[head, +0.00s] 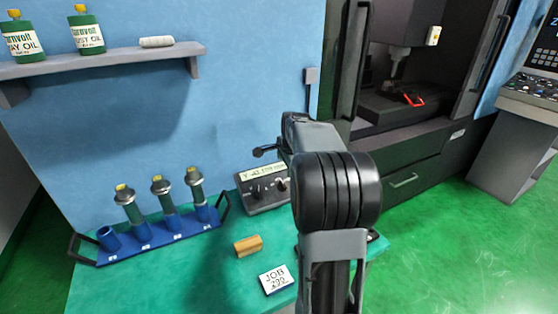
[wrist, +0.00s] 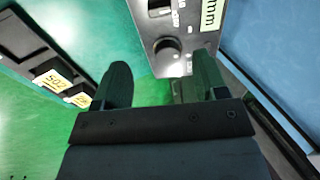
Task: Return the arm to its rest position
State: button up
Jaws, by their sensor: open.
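My arm rises in the middle of the head view and bends away over the green bench (head: 190,285). My gripper (wrist: 160,75) shows in the wrist view with its two dark fingers apart and nothing between them. In the head view only a dark part of its end shows left of the arm, above the grey control box (head: 264,193). In the wrist view the box (wrist: 190,25), with black knobs, lies just beyond the fingertips. I cannot tell the exact gap.
A blue rack (head: 165,236) holds several sockets, three with capped tools. A tan block (head: 248,245) and JOB card (head: 277,280) lie near my arm. A shelf (head: 110,61) with bottles is on the wall. The dark machine (head: 400,155) stands behind right; open floor lies right.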

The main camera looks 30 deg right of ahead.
jog(key=s+a+f+n+y, duration=0.1)
jog(key=s+a+n, duration=0.9)
jog(key=a, duration=0.2)
jog(key=s+a+f+n, duration=0.2)
jog(key=s+a+n, duration=0.8)
jog(key=a, duration=0.3)
jog(key=shift+y, duration=0.4)
